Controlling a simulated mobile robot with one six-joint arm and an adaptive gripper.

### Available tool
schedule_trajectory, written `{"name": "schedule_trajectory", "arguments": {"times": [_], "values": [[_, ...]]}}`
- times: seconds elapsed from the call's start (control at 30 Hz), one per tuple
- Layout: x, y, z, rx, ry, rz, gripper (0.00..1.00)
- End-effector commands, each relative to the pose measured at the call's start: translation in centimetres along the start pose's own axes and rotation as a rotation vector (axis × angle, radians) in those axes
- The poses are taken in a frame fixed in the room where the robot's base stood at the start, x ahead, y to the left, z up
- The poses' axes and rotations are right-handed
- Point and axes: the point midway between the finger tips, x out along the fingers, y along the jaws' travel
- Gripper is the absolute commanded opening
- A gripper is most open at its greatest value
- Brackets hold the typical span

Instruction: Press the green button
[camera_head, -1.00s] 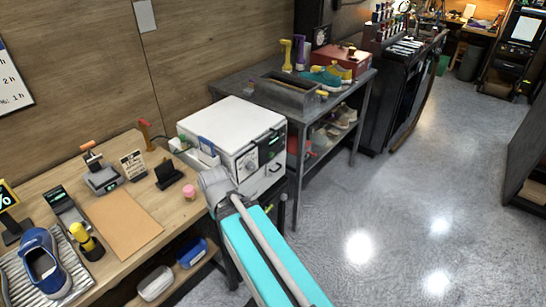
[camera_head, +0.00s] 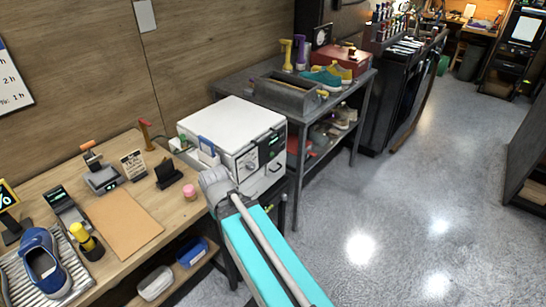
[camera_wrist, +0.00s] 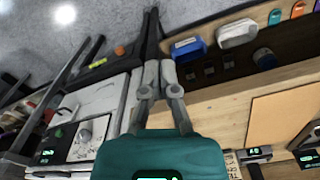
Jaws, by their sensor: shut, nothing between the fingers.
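A white box-shaped machine (camera_head: 232,122) stands at the right end of the wooden bench in the head view. Its front has a round dial and a dark panel. In the wrist view the machine front (camera_wrist: 97,97) lies at left, with a small green button-like spot (camera_wrist: 59,133) beside the dial and near a lit display. My gripper (camera_wrist: 159,66) is shut and empty, pointing away from the camera, to the right of the machine front in that picture. It is apart from the green spot. In the head view my wrist hides the gripper's fingers.
A grey metal table (camera_head: 351,88) with a tray and shoes stands behind the machine. The floor at right is clear.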

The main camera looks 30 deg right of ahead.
Motion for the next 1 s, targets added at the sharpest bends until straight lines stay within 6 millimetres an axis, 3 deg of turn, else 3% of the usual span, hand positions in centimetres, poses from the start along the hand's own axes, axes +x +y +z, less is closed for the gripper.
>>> {"name": "schedule_trajectory", "arguments": {"times": [0.27,0.47,1.0], "values": [[1.4,1.6,-2.3,0.12,0.034,-0.043,0.0],[2.9,4.2,-5.5,0.299,0.083,-0.108,0.0],[6.5,15.1,-13.9,0.881,0.224,-0.34,0.0]]}}
